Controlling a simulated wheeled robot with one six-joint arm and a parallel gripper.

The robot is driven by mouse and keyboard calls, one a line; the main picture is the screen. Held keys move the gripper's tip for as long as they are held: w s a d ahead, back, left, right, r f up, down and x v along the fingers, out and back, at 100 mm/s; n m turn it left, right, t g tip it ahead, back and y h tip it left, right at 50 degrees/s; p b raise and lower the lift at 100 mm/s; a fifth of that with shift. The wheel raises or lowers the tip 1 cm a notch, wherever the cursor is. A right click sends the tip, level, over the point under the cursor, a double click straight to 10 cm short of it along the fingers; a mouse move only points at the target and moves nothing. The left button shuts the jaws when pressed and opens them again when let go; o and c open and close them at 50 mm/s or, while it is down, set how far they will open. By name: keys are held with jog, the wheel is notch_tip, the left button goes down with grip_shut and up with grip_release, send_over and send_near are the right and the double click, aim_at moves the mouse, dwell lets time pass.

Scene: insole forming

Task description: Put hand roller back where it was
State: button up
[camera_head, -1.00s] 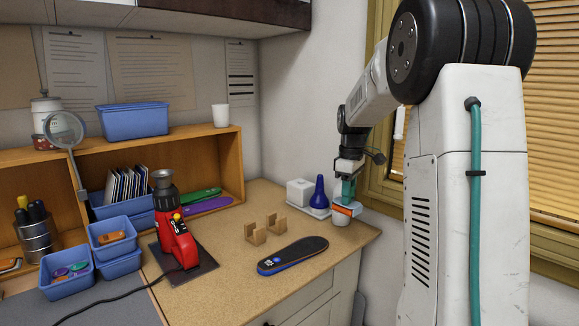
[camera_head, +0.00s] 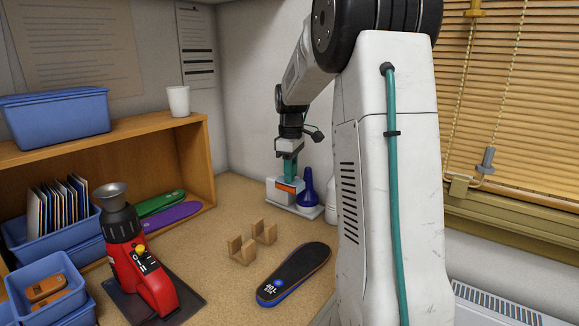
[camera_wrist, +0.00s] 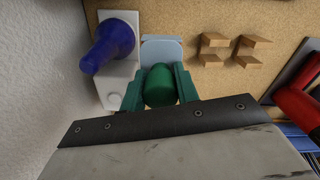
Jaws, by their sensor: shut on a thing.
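My gripper (camera_head: 290,168) is shut on the hand roller in the far part of the bench, beside the blue bottle-shaped object. In the wrist view, the roller's dark green rounded handle (camera_wrist: 160,86) sits between the green fingers. In the head view, its orange part (camera_head: 290,186) shows below the fingers, in front of a white block. I cannot tell whether the roller touches anything beneath it. A pale blue-grey flat piece (camera_wrist: 162,50) shows beyond the handle in the wrist view.
The blue bottle-shaped object (camera_head: 307,190) stands on a white tray (camera_head: 307,211), close to the gripper. Two wooden brackets (camera_head: 242,250) and a dark insole (camera_head: 293,274) lie nearer. A red tool (camera_head: 140,272) stands left.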

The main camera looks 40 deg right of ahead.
jog(key=shift+f, duration=5.5)
jog(key=shift+f, duration=0.3)
jog(key=o, duration=1.5)
jog(key=shift+o, duration=0.2)
jog(key=shift+r, duration=4.5)
